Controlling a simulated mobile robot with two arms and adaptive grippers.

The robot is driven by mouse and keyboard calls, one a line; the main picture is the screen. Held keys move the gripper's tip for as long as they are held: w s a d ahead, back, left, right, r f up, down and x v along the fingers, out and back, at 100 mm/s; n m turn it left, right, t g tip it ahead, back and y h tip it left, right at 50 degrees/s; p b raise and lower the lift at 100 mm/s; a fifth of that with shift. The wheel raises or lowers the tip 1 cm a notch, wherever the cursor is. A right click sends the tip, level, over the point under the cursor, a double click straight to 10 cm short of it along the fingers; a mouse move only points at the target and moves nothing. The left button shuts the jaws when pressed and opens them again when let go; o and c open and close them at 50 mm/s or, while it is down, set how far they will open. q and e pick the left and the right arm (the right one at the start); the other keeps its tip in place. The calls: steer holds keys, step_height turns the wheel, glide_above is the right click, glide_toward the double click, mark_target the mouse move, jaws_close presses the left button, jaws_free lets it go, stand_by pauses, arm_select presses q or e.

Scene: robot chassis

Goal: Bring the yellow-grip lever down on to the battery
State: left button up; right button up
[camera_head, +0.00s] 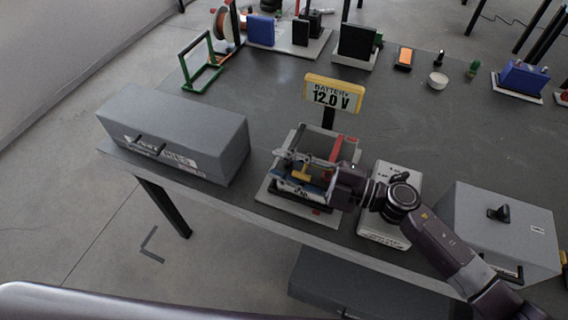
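The battery tray (262,191) stands near the table's front edge, below a yellow-framed sign reading "BATTERY 12.0 V" (333,94). My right gripper (282,165) reaches over it from the right, its fingers pointing left. The two fingers look apart, with the yellow grip (302,173) of the lever showing between them. I cannot tell whether they touch it. A blue and white battery (299,187) shows below the grip, mostly hidden by the gripper. A red bar (338,148) stands behind the gripper. My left gripper is not in view.
A long grey case (180,132) stands to the left and a grey box (500,230) to the right. A pale device (383,228) sits under my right arm. A green frame (201,65) and blue items are at the back.

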steer(key=shift+r, duration=0.1)
step_height(320, 180, up, 10)
stand_by(0.4)
